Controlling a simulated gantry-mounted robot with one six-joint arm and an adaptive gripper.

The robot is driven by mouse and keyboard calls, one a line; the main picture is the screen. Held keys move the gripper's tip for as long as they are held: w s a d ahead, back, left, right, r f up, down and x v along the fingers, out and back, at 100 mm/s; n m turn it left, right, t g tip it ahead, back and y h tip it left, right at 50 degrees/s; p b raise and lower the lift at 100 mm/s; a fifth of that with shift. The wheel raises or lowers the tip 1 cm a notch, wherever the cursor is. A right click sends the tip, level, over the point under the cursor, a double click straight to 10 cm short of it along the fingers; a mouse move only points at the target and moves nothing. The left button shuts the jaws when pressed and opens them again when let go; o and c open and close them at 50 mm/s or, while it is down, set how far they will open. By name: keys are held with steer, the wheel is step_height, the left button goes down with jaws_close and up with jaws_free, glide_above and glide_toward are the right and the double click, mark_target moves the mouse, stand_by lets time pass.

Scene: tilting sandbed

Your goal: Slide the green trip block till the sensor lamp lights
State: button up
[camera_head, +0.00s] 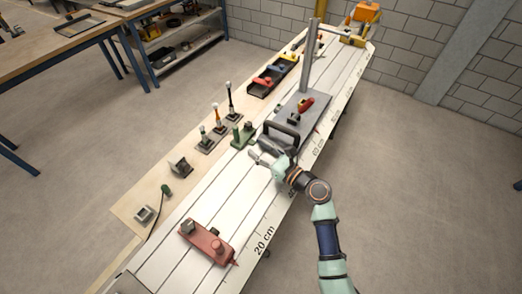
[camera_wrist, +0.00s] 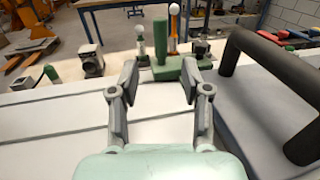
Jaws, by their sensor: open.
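The green trip block (camera_head: 243,134) sits near the left edge of the white slotted bed, with an upright rounded knob. In the wrist view the green block (camera_wrist: 180,70) shows ahead of my fingers, framed between them. My gripper (camera_head: 257,155) is open and empty, low over the bed; its two fingers also show in the wrist view (camera_wrist: 159,78). I cannot tell whether the fingertips touch the block. Several upright posts with ball tops (camera_head: 231,100) stand beyond it; two white balls (camera_wrist: 174,9) show in the wrist view. I cannot tell which is the sensor lamp, or whether any is lit.
A grey plate (camera_head: 301,115) with a black arched handle (camera_head: 281,137) stands close to my gripper's right. A red block (camera_head: 207,240) lies on the near bed. A small green-knobbed lever (camera_head: 166,190) is on the wooden side board (camera_head: 140,207). The bed between is clear.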

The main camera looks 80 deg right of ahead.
steer(key=shift+s+a, duration=0.15)
steer(key=shift+s, duration=0.15)
